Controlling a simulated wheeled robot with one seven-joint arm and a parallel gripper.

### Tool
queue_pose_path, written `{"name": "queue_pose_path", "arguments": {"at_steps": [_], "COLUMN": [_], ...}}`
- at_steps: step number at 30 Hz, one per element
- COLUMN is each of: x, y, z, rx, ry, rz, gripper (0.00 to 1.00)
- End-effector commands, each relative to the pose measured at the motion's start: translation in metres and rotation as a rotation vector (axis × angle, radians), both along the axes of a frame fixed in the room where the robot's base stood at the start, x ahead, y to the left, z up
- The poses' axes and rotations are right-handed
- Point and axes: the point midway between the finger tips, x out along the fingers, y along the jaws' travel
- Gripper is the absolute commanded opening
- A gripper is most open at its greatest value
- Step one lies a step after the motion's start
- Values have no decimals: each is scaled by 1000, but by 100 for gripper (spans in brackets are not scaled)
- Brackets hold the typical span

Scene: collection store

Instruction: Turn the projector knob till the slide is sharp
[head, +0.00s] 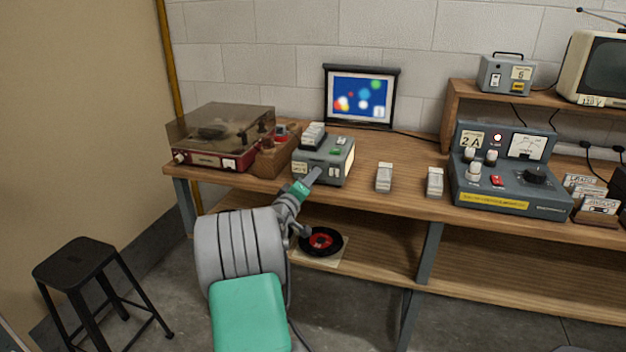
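The projector (338,173) is a small grey box on the bench, with slides on top and a green button. The screen (330,97) behind it has a black frame and shows a picture (361,96) of coloured blobs on blue with soft, blurred edges. My gripper (314,175) reaches up to the front of the projector, at or very near its face. My arm comes from below and covers part of that face. I cannot make out the knob, nor whether the fingers are open or shut.
A record player (222,137) and a brown box (272,158) stand left of the projector. Two pale blocks (384,177) and a grey control unit (510,195) stand to the right. A black stool (85,262) is at lower left. A record (321,241) lies on the lower shelf.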

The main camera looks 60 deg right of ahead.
Motion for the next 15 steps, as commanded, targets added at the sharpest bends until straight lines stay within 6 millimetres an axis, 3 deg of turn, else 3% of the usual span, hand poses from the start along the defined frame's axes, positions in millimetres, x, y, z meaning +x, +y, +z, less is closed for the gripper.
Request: {"name": "queue_pose_path", "arguments": {"at_steps": [6,15], "x": [2,3], "y": [-31,-35], "z": [0,0], "rx": [1,2], "ry": [-1,-3], "rz": [1,2], "gripper": [52,50]}}
